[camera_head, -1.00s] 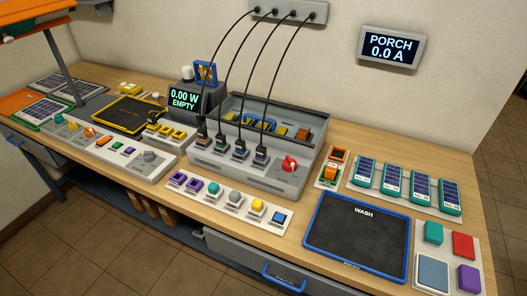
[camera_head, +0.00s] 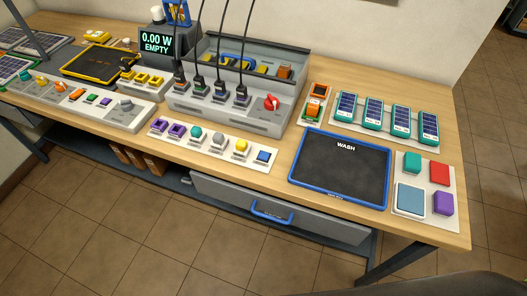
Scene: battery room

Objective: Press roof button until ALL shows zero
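No button in view carries a readable roof label, and no readout marked ALL shows. The lit display (camera_head: 157,41) at the back reads 0.00 W EMPTY. A pale button strip (camera_head: 213,146) at the bench's front holds purple, teal, grey and yellow buttons and a blue square one. A pale pad at the right holds a teal button (camera_head: 411,162), a red button (camera_head: 439,173), a large blue button (camera_head: 411,199) and a purple button (camera_head: 443,203). Neither of my grippers is in view.
The wooden bench (camera_head: 455,150) carries a grey socket box (camera_head: 190,97) with hanging black cables and a red knob (camera_head: 271,103). A blue-rimmed WASH mat (camera_head: 340,170) lies near several small solar panels (camera_head: 372,113). A drawer (camera_head: 320,222) sits below. Tiled floor is clear in front.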

